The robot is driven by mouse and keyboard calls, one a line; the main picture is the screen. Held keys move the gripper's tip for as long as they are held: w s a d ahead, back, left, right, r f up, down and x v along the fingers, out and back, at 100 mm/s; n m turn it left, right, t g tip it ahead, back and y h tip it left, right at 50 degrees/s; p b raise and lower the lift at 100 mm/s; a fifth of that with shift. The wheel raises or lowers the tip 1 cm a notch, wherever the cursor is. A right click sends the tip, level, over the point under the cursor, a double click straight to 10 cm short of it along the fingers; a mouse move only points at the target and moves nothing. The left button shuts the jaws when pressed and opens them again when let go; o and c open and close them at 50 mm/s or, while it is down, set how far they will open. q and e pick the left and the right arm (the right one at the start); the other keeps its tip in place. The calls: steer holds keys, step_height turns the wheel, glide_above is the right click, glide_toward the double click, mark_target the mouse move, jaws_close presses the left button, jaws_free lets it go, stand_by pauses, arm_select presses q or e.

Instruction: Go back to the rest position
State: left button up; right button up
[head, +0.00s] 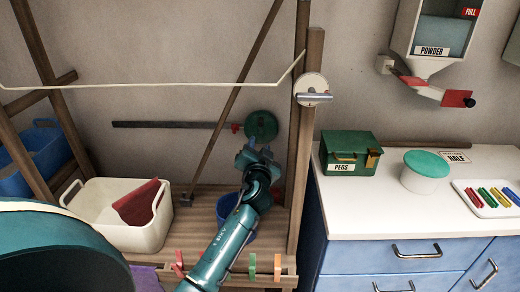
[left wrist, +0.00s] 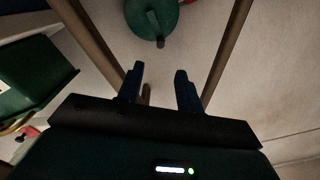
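My left arm reaches up from the bottom of the head view. Its gripper (head: 258,155) is just below a round green disc (head: 262,125) on the wall and in front of the wooden frame. In the left wrist view the two dark blue fingers (left wrist: 160,88) stand apart with nothing held between them. The green disc (left wrist: 150,18) with its short grey handle is ahead of the fingertips, apart from them. My right gripper does not show in either view.
A wooden post (head: 304,150) stands close right of my left arm. A blue bucket (head: 226,206) is behind the arm on the slatted shelf. A green PEGS box (head: 347,152) stands on the right counter.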

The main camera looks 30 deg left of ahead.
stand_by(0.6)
arm_select(q)
steer(key=s+d+f+m+g+h+p, duration=0.2)
steer(key=s+d+f+h+p, duration=0.2)
steer(key=s+d+f+h, duration=0.55)
steer(key=s+d+f+g+h+p, duration=0.1)
steer(key=s+d+f, duration=0.2)
steer(key=s+d, duration=0.3)
steer(key=s+d+f+g+h+p, duration=0.1)
steer(key=s+d, duration=0.5)
steer(key=s, duration=0.8)
step_height(320, 180, down, 2)
steer(key=shift+f+g+h, duration=0.25)
steer(key=shift+g+h, duration=0.2)
steer(key=shift+g, duration=0.05)
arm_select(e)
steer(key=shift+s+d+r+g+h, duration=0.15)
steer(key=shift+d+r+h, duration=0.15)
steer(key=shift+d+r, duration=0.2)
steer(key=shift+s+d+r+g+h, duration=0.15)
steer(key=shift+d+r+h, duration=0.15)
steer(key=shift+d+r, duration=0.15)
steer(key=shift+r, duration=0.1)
arm_select(q)
steer(key=shift+a, duration=0.1)
steer(key=shift+c, duration=0.4)
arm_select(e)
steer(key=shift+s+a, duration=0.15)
